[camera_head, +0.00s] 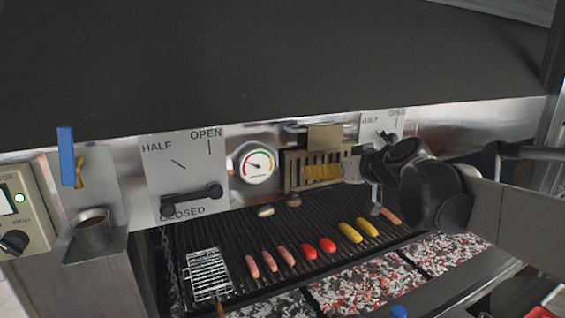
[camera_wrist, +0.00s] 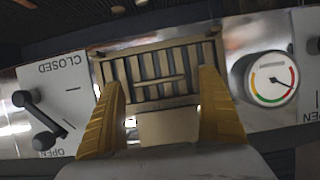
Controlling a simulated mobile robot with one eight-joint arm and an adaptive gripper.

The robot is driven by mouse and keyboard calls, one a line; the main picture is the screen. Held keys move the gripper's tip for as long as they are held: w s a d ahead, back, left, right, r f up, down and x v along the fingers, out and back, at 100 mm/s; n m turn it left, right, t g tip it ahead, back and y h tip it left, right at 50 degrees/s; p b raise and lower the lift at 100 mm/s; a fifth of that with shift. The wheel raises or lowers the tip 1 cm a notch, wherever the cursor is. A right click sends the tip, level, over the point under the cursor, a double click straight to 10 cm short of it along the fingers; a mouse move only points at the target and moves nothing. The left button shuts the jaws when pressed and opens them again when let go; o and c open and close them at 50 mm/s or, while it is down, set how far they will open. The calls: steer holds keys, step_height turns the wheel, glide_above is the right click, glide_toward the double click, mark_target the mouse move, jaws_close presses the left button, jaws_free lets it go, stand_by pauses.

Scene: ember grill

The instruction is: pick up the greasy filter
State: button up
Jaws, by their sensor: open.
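The greasy filter (camera_head: 294,168) is a tan, slatted metal panel set in the steel front under the hood, right of the round gauge. A plain tan tab (camera_head: 325,137) stands at its top edge. In the wrist view, turned upside down, the filter's slats (camera_wrist: 150,66) and crossbar face me, with the tab (camera_wrist: 168,126) nearer the bottom. My gripper (camera_wrist: 160,82) is open, its two yellow fingers spread on either side of the slats and tab. In the head view my gripper (camera_head: 322,172) reaches in from the right and covers part of the filter. Contact cannot be told.
A gauge (camera_head: 254,166) and a damper lever plate (camera_head: 183,178) are left of the filter; another lever plate (camera_head: 382,130) is right. Below, the grill grate (camera_head: 225,238) holds sausages, tomatoes, corn and a wire basket (camera_head: 208,275), with glowing coals (camera_head: 365,292) in front.

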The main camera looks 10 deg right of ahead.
steer(key=shift+x, duration=1)
steer(key=shift+s+d, duration=0.15)
steer(key=shift+s, duration=0.05)
steer(key=c, duration=1.5)
steer(key=shift+r, duration=0.15)
